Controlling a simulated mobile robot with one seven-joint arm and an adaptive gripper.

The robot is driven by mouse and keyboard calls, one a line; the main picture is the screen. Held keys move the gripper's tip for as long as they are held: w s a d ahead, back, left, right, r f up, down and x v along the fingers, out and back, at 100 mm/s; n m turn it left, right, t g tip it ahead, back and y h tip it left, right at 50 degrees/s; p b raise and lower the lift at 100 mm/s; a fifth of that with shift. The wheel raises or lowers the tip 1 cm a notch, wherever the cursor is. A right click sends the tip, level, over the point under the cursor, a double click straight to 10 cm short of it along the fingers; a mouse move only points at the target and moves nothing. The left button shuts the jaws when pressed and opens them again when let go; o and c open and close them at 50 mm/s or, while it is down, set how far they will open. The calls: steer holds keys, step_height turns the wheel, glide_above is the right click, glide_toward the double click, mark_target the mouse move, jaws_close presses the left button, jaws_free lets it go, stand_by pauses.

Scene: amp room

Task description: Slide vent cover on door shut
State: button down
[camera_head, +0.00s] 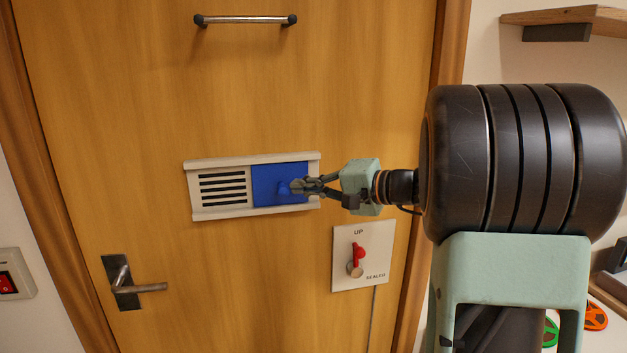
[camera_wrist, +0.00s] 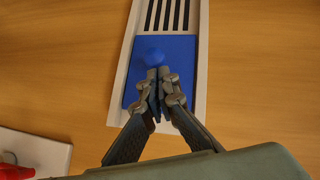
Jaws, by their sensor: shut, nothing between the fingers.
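A blue sliding vent cover (camera_head: 267,184) with a round blue knob (camera_head: 283,188) sits in a pale frame (camera_head: 225,211) on the wooden door (camera_head: 150,90). The cover is at the right end of the frame, and the dark slots (camera_head: 222,188) at the left are exposed. My gripper (camera_head: 299,186) is shut and empty, with its fingertips at the right side of the knob. In the wrist view the closed fingertips (camera_wrist: 158,78) are just below the knob (camera_wrist: 154,57), over the blue cover (camera_wrist: 135,93). I cannot tell whether they touch the knob.
A panel (camera_head: 343,279) with a red switch (camera_head: 358,254) is on the door below my gripper. A lever handle (camera_head: 140,287) is at lower left, and a bar handle (camera_head: 246,20) is above the vent. A shelf (camera_head: 580,17) is at upper right.

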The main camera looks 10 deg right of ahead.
steer(key=shift+a, duration=0.1)
steer(key=a+b, duration=0.8)
steer(key=a, duration=0.5)
steer(key=shift+a, duration=0.2)
steer(key=shift+r, duration=0.1)
